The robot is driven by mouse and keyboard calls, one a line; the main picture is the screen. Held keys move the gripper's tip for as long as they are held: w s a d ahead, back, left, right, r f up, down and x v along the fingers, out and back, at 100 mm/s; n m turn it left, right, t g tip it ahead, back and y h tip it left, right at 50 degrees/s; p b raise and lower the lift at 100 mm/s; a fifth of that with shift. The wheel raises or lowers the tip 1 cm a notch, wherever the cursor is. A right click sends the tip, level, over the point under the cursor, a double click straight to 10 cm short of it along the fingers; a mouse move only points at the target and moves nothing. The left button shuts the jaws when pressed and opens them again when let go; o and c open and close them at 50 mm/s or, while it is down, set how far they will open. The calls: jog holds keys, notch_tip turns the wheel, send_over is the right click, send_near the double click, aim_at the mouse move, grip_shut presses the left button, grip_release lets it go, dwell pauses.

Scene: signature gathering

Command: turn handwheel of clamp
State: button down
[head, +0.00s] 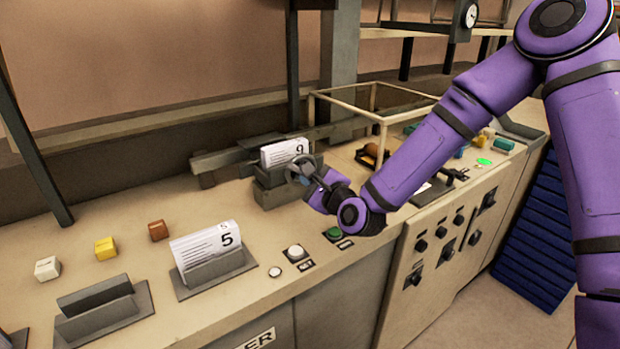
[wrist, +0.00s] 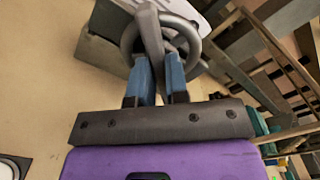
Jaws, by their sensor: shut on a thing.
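The clamp (head: 272,193) is a dark grey block on the bench with a stack of white sheets marked 9 (head: 284,152) in it. Its round grey handwheel (wrist: 195,38) shows at the top of the wrist view, and in the head view (head: 300,167) it is small and partly hidden by my gripper. My gripper (head: 318,182) is at the clamp's right side. In the wrist view its two blue fingers (wrist: 157,68) are shut on a grey bar of the handwheel, with the ring just beyond the fingertips. The exact contact is partly hidden.
A holder with sheets marked 5 (head: 205,245) and an empty holder (head: 100,308) stand front left. White (head: 47,268), yellow (head: 105,248) and brown (head: 158,230) cubes lie behind. A white button (head: 295,252) and green button (head: 334,233) sit before the clamp. A framed box (head: 380,118) stands behind right.

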jog(key=shift+f, duration=0.1)
dwell(0.3)
jog(key=c, duration=1.1)
grip_release()
